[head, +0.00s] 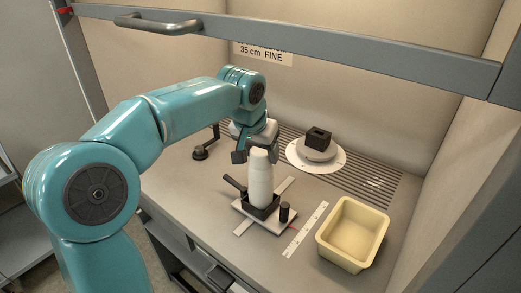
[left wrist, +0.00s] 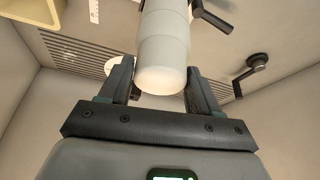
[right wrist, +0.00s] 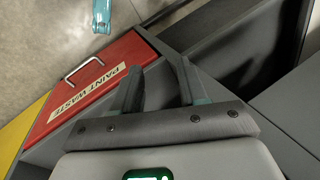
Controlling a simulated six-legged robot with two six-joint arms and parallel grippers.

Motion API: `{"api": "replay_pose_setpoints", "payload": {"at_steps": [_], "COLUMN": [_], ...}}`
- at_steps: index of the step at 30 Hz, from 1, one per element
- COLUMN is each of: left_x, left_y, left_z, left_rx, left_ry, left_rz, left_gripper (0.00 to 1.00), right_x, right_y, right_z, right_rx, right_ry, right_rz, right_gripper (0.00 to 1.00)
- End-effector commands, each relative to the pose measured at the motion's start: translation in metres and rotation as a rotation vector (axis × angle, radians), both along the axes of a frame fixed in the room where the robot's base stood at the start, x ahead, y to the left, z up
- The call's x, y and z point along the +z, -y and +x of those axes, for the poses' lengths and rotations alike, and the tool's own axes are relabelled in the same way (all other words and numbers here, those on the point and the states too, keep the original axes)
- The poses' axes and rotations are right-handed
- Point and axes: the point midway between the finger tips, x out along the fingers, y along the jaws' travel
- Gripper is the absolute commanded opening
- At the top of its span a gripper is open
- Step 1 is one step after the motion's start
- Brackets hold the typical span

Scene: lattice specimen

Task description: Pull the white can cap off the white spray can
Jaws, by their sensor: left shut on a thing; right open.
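The white spray can (head: 261,188) stands upright in a black clamp holder (head: 268,211) on the bench. The white can cap (head: 260,158) is at its top, in line with the can, with no clear gap. My left gripper (head: 256,154) is at the cap. In the left wrist view its fingers (left wrist: 161,88) lie on both sides of the cap (left wrist: 161,76), shut on it, and the can body (left wrist: 165,20) runs away from it. My right gripper (right wrist: 160,85) is open and empty, away from the can, and shows only in the right wrist view.
A cream tub (head: 351,235) and a white ruler (head: 306,229) lie right of the holder. A dark block sits on a round turntable (head: 317,159) behind. A grey sash bar (head: 320,47) crosses above. A red paint waste lid (right wrist: 92,90) lies below my right gripper.

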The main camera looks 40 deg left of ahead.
Motion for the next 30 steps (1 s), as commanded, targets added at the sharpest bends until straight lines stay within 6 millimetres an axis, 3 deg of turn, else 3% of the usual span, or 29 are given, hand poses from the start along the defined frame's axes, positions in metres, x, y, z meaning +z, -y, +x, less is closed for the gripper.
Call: {"api": "replay_pose_setpoints", "payload": {"at_steps": [30], "left_x": [0.015], "left_y": [0.000], "left_z": [0.000], "left_rx": [0.000], "left_ry": [0.002], "left_rz": [0.001], "left_gripper": [0.36], "right_x": [0.013], "right_y": [0.000], "right_z": [0.000], "right_rx": [0.000], "right_ry": [0.000], "right_rz": [0.000], "right_gripper": [0.43]}}
